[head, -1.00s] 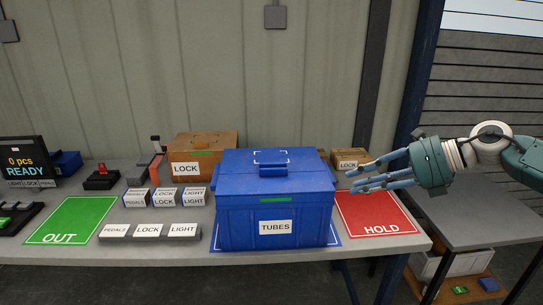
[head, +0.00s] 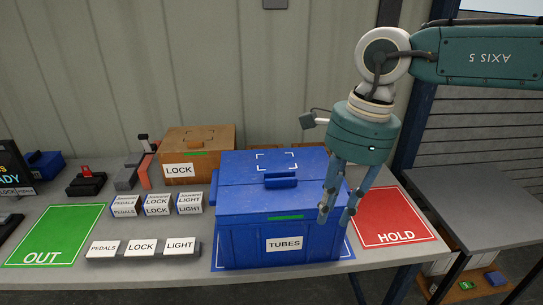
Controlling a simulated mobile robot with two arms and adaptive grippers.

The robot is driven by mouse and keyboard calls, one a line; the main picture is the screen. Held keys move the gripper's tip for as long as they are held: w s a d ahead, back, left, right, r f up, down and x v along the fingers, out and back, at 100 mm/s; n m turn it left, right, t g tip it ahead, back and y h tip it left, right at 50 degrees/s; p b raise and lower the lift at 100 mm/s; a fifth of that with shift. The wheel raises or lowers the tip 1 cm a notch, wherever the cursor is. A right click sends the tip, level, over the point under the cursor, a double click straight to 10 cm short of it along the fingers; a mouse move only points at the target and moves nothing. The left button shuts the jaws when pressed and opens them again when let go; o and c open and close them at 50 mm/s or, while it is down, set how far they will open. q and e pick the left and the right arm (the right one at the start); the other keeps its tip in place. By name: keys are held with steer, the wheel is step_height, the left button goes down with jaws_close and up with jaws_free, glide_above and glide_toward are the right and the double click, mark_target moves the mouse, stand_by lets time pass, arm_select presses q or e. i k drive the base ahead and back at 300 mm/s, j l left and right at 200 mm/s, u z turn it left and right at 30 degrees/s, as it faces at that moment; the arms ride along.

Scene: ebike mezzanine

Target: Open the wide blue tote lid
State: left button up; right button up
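The wide blue tote (head: 250,245) labelled TUBES stands on the grey bench, on a blue mat. Its blue lid (head: 240,195) is shut and has a raised blue handle (head: 281,181) in its middle. My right gripper (head: 336,218) points down in front of the tote's right end, to the right of the handle. Its fingers are parted with nothing seen between them, and they hide part of the tote's right side. I cannot tell whether they touch the tote. My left gripper is not in view.
A red HOLD mat (head: 395,215) lies right of the tote, a green OUT mat (head: 55,235) at the left. A brown LOCK box (head: 205,145) stands behind left. Small labelled blocks (head: 142,248) sit left of the tote. A grey side table (head: 480,205) is at right.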

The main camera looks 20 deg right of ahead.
mark_target(243, 167)
steer(key=i, duration=1)
